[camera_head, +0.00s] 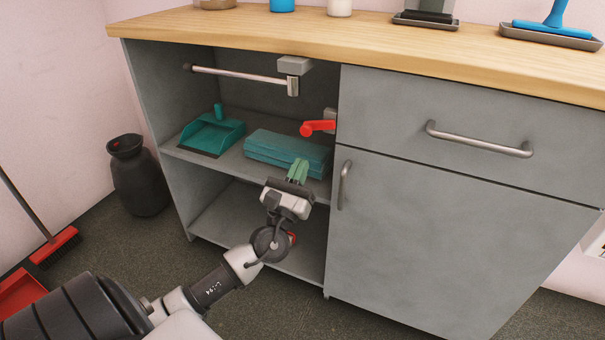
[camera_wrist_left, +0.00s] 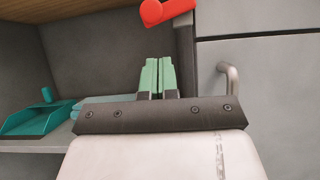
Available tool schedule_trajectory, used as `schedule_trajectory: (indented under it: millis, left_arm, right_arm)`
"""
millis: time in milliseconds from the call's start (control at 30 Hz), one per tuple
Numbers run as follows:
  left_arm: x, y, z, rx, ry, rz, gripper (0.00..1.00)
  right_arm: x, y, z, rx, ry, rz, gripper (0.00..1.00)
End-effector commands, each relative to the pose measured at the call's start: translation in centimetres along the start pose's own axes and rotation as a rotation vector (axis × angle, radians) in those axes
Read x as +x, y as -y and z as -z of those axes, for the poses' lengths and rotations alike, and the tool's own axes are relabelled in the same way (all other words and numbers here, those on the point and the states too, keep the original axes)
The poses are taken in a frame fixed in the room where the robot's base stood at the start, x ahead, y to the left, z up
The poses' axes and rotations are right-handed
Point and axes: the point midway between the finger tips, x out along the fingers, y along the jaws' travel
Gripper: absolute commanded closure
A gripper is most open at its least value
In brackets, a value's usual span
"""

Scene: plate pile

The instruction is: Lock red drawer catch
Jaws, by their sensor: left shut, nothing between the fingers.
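The red drawer catch (camera_head: 318,127) is a small red lever on the side wall of the open cabinet bay, beside the closed grey drawer (camera_head: 440,130). In the head view it points to the left. It also shows at the top of the left wrist view (camera_wrist_left: 166,11). My left gripper (camera_head: 298,171) is shut and empty, with its green fingers below the catch and apart from it. The fingers also show in the left wrist view (camera_wrist_left: 157,76). My right gripper is not in view.
Folded teal cloths (camera_head: 285,150) and a teal dustpan (camera_head: 213,131) lie on the middle shelf. A metal rail (camera_head: 240,75) runs above them. A closed door with a handle (camera_head: 345,186) is right of my gripper. A black vase (camera_head: 138,178) stands on the floor at left.

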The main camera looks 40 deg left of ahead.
Motion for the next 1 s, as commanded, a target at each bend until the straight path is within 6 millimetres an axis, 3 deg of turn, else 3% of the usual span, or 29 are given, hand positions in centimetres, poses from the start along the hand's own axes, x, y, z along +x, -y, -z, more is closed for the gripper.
schedule_trajectory:
  millis: [33, 200, 400, 600, 1000]
  left_arm:
    - [-1.7, 0.2, -0.1, 0.001, -0.011, 0.006, 1.00]
    - [-5.5, 0.6, -0.2, 0.000, -0.010, 0.006, 1.00]
    - [-8.4, 0.8, -0.3, -0.001, -0.006, 0.004, 1.00]
    - [-9.3, 0.8, -0.4, -0.002, -0.004, 0.004, 1.00]
    - [-9.3, 0.8, -0.4, -0.001, -0.004, 0.003, 1.00]
  right_arm:
    - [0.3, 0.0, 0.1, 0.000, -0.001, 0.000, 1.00]
    - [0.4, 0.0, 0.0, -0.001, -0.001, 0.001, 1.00]
    - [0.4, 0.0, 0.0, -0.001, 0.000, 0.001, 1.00]
    - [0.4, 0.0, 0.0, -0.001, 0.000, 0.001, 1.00]
    - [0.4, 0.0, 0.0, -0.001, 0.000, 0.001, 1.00]
